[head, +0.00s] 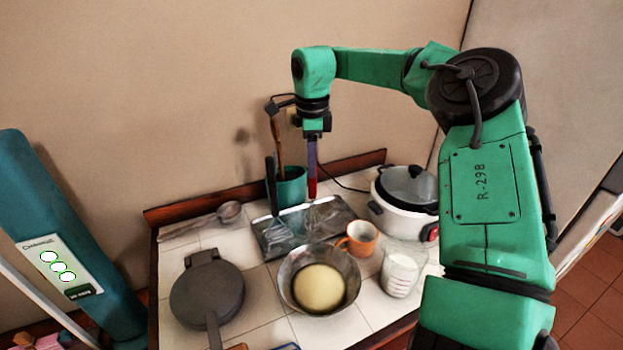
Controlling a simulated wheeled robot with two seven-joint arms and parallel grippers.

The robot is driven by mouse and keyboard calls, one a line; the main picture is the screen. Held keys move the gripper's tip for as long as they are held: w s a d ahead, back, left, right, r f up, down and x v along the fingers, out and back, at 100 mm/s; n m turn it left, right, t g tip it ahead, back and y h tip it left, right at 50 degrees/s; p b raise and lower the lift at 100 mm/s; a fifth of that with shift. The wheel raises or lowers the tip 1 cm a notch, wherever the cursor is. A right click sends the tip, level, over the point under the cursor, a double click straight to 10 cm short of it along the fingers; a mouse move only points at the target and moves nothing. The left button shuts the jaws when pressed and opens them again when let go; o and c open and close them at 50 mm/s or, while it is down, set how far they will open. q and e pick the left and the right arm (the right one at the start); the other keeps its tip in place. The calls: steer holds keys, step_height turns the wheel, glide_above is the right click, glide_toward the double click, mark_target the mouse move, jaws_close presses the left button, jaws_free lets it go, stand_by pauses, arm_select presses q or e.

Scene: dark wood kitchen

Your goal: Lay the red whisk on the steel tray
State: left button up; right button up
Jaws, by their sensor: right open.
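The steel tray (262,240) lies on the tiled counter towards the wall. The red whisk's handle (312,182) stands nearly upright over the tray, with wires (322,213) below it at the tray's surface. I cannot tell whether the wires rest on the tray. My right gripper (314,132) points down at the handle's upper end and is open; its fingertips are hard to make out. My left gripper is not in view.
A teal crock (291,187) with utensils stands behind the tray; a black handle (271,187) rises beside it. A steel bowl (290,291), orange mug (357,239), glass (399,277) and white cooker (392,221) crowd the front and right. A dark grey pan (207,295) sits left.

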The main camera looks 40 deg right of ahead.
steer(key=r, duration=0.7)
steer(key=shift+s+a+r, duration=0.1)
steer(key=shift+s+a, duration=0.05)
steer(key=shift+s, duration=0.05)
